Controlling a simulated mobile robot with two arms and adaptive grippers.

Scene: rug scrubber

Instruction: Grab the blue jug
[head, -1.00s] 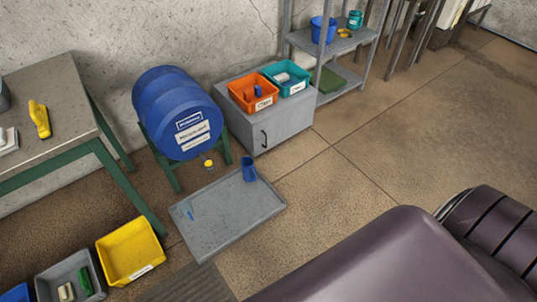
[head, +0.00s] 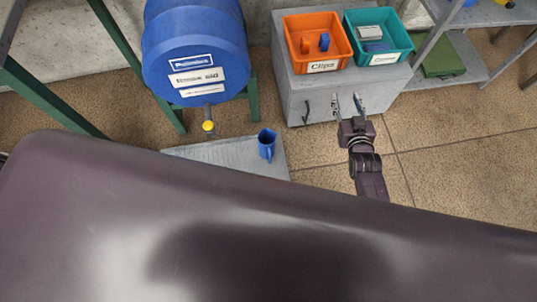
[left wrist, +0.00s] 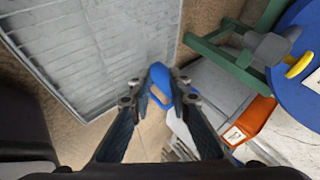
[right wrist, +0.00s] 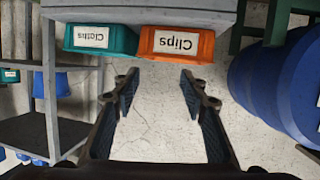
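The blue jug (head: 267,145) stands upright on the grey tray (head: 215,153) on the floor, in front of the blue barrel. In the left wrist view the jug (left wrist: 158,76) shows beyond and between the fingertips of my left gripper (left wrist: 156,82), which is open. I cannot tell whether a finger touches the jug. The left gripper is hidden in the head view. My right gripper (head: 348,104) is open and empty in front of the grey cabinet, to the right of the jug. In the right wrist view only wall shows between its fingers (right wrist: 159,82).
The blue barrel (head: 196,50) with a yellow-tipped tap (head: 208,126) rests on a green stand behind the tray. An orange bin (head: 317,40) and a teal bin (head: 379,37) sit on the grey cabinet (head: 300,88). A metal shelf (head: 462,72) stands at right.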

